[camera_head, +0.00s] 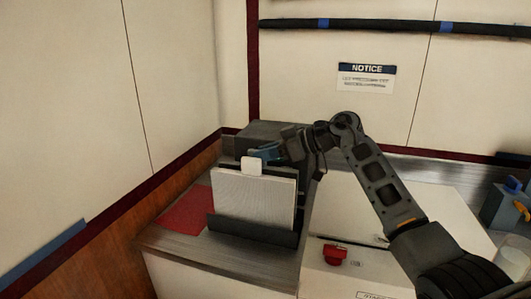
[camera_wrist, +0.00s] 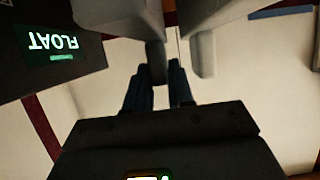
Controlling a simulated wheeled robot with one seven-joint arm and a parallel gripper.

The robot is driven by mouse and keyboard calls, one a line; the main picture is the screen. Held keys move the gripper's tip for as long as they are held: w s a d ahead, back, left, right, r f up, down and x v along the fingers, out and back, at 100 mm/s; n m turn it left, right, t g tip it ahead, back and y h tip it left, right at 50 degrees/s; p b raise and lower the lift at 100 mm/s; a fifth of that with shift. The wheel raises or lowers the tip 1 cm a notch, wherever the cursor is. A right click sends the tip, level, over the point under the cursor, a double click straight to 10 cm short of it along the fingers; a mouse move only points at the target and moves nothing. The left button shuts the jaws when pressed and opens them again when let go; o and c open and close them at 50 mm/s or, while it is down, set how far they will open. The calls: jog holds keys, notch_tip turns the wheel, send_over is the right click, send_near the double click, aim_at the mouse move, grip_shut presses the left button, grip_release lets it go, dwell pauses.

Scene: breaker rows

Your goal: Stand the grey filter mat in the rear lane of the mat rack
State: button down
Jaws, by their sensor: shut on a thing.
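A pale grey, finely ribbed filter mat (camera_head: 255,198) stands nearly upright at the mat rack (camera_head: 252,231) in the head view. A white tab (camera_head: 251,166) shows at its top edge. The dark front wall of the rack hides the mat's foot, so I cannot tell which lane it is in or whether it is seated. My gripper (camera_head: 266,153), with blue fingers, is at the mat's top edge, beside the tab, and is shut on the mat. The wrist view does not show the grip clearly.
A red sheet (camera_head: 184,212) lies left of the rack. A red knob (camera_head: 335,254) is on the white surface to the right. A dark box (camera_head: 270,133) stands behind the rack. A lit FLOAT display (camera_wrist: 48,43) shows in the wrist view. The wall (camera_head: 170,60) is close on the left.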

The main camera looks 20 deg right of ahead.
jog(key=c, duration=1.2)
grip_release()
jog(key=shift+c, duration=0.2)
jog(key=v, duration=1.2)
jog(key=shift+b, duration=0.4)
